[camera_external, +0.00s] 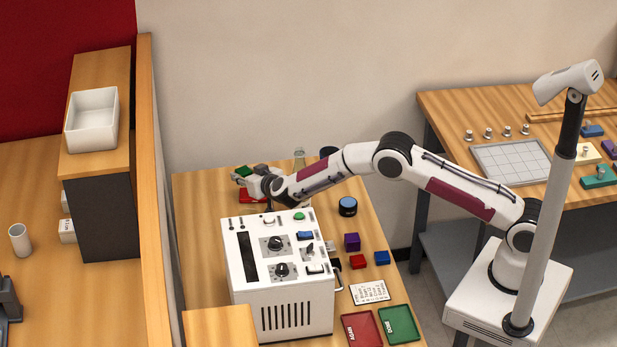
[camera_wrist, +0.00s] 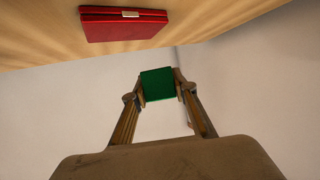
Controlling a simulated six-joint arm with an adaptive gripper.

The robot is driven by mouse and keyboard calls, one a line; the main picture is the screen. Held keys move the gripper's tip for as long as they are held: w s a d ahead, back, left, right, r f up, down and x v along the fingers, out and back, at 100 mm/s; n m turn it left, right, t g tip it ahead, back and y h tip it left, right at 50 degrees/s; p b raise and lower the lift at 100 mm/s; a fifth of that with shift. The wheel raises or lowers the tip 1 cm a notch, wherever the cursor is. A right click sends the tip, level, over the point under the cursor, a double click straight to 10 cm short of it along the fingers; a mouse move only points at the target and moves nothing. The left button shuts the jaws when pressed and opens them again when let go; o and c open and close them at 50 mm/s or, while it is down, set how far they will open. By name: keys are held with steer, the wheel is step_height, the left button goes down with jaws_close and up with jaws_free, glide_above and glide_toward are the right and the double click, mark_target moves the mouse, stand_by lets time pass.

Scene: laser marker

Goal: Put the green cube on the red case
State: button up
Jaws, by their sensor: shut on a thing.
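My gripper (camera_external: 243,177) is at the far left part of the table, shut on the green cube (camera_external: 244,170). In the wrist view the green cube (camera_wrist: 157,84) sits between the two fingers of my gripper (camera_wrist: 158,88). The red case (camera_wrist: 123,24) is flat on the wooden table with a pale clasp on its edge, and it is apart from the cube in this view. In the external view the red case (camera_external: 252,196) shows partly below my gripper, which hides some of it. The height of the cube over the case is hard to judge.
The white laser marker box (camera_external: 283,305) with knobs stands in front of my gripper. A blue-topped black jar (camera_external: 348,206), purple cube (camera_external: 352,242), red block (camera_external: 358,262) and blue block (camera_external: 382,258) are to the right. A wooden partition (camera_external: 157,200) borders the left.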

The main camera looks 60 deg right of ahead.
mark_target(246, 194)
steer(key=shift+f, duration=0.55)
steer(key=shift+f, duration=1.85)
steer(key=shift+f, duration=0.15)
steer(key=o, duration=1.2)
steer(key=shift+s, duration=0.1)
steer(key=shift+v, duration=1.35)
steer(key=shift+r, duration=3.65)
